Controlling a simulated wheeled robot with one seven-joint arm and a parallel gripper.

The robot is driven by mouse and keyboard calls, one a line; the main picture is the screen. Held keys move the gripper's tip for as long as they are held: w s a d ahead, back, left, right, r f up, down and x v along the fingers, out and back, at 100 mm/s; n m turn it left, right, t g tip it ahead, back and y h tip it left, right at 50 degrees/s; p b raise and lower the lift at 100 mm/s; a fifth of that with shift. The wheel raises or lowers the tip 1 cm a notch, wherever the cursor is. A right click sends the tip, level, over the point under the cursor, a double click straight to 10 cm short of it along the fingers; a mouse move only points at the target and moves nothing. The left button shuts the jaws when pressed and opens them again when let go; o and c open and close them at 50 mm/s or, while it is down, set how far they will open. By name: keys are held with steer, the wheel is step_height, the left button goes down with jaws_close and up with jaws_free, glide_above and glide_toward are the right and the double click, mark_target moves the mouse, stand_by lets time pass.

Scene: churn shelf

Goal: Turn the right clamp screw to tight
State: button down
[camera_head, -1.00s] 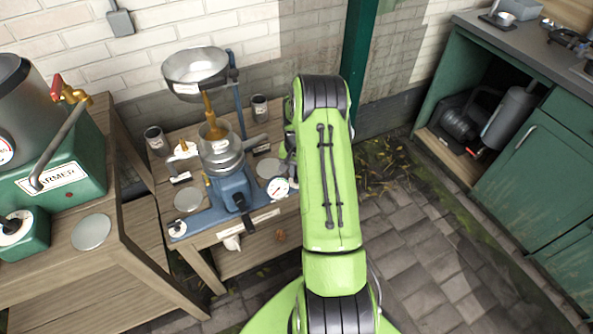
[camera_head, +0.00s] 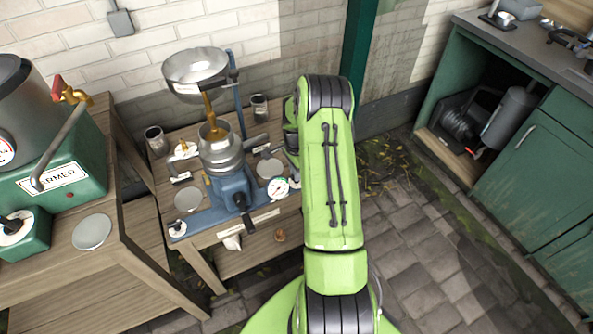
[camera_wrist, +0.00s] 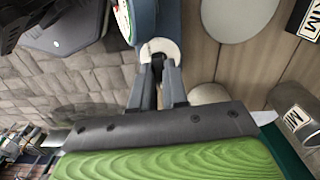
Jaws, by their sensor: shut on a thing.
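The right clamp screw (camera_wrist: 158,62) is a small dark knob on a round white plate (camera_wrist: 160,46) at the end of a blue base beam (camera_wrist: 155,18). My gripper (camera_wrist: 158,82) is shut on the knob, one finger on each side. The fingers hide much of it, and I cannot read its marks or setting. In the head view my green arm covers most of this spot, beside the white-faced gauge (camera_head: 278,188). The blue machine (camera_head: 232,188) stands upright on the wooden bench, with a like white plate and dark knob (camera_head: 177,228) at its left end.
A steel bowl (camera_head: 195,70) sits above the machine. Small cups (camera_head: 259,106) and flat discs (camera_head: 188,199) share the bench. A green warmer (camera_head: 68,165) stands at left, green cabinets (camera_head: 530,165) at right. The paved floor (camera_head: 420,245) between is mostly clear.

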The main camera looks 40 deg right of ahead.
steer(key=shift+m, duration=0.5)
steer(key=c, duration=1.1)
jaws_free()
steer(key=shift+c, duration=0.2)
step_height(320, 180, up, 16)
steer(key=p, duration=0.4)
steer(key=shift+f, duration=0.1)
